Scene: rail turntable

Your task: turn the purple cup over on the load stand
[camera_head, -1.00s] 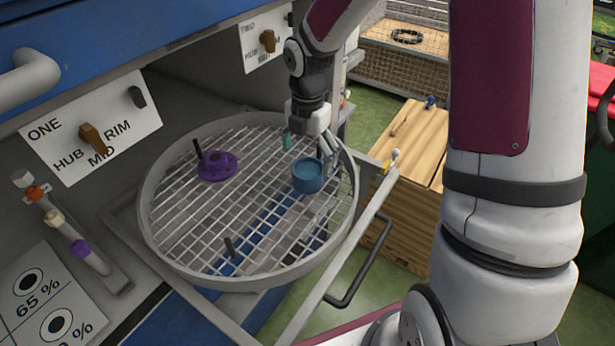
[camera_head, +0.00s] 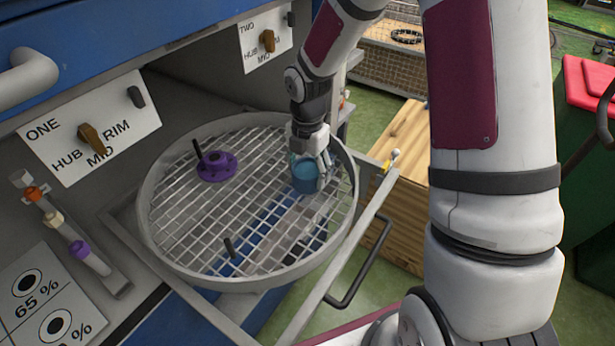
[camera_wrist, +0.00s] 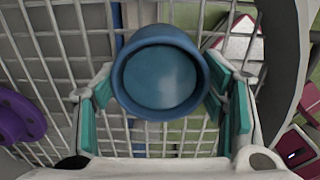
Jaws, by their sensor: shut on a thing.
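A blue cup (camera_head: 305,179) stands on the wire-mesh turntable (camera_head: 152,228), on its right side. My gripper (camera_head: 309,163) is over the cup from above, shut on it, with a finger at each side. In the wrist view the blue cup (camera_wrist: 160,80) shows its round pale-blue face toward the camera, between the teal pads of my gripper (camera_wrist: 160,95). A purple round piece with a wide flange (camera_head: 217,167) sits on the mesh left of the cup; it shows partly at the wrist view's left edge (camera_wrist: 18,118).
Two dark pegs rise from the turntable, one by the purple piece (camera_head: 198,149) and one near the front (camera_head: 230,247). A raised rim surrounds the mesh. Knob panels ONE (camera_head: 90,130) and TWO (camera_head: 266,38) stand behind.

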